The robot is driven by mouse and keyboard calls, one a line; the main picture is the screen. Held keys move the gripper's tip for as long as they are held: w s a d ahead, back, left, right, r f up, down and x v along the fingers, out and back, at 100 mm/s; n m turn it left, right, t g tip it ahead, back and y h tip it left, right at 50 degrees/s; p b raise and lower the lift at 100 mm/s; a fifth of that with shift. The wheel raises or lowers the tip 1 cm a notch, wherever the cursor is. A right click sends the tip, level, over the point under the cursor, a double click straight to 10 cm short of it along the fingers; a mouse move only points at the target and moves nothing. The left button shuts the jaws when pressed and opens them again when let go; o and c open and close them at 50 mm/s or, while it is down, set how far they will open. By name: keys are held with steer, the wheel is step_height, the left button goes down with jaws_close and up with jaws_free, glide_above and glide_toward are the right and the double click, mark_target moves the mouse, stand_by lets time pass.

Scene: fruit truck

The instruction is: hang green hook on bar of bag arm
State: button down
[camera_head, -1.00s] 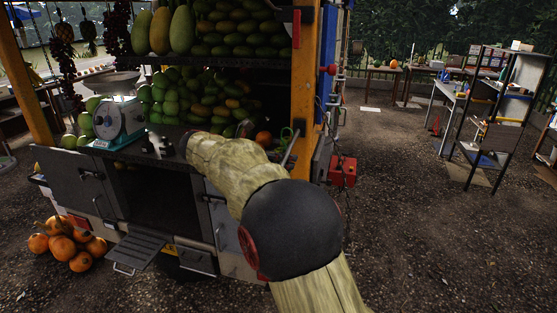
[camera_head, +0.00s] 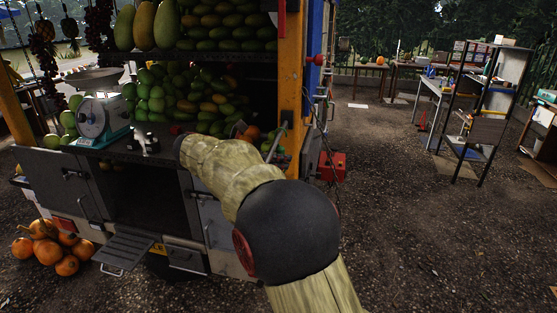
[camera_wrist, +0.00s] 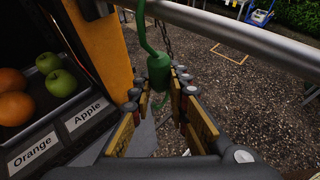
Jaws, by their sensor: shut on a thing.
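The green hook (camera_wrist: 158,68) stands upright in the wrist view, its thick lower end between the fingers of my gripper (camera_wrist: 160,86). My gripper is shut on it. The hook's thin curved shank rises past the left part of the grey metal bar (camera_wrist: 235,36) and leaves the picture at the top. The hook's upper tip is out of view, so I cannot tell whether it goes over the bar or touches it. In the head view the bar (camera_head: 279,135) juts from the truck's orange post, and my arm hides my gripper.
The orange post (camera_wrist: 103,45) stands close left of my gripper, beside fruit bins labelled Orange (camera_wrist: 34,149) and Apple (camera_wrist: 84,117). A chain (camera_wrist: 168,38) hangs behind the hook. A red box (camera_head: 332,165) is at the truck's side.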

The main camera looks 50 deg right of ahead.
steer(key=c, duration=1.7)
jaws_free()
steer(key=shift+c, duration=0.2)
steer(key=shift+o, duration=0.5)
steer(key=v, duration=1.2)
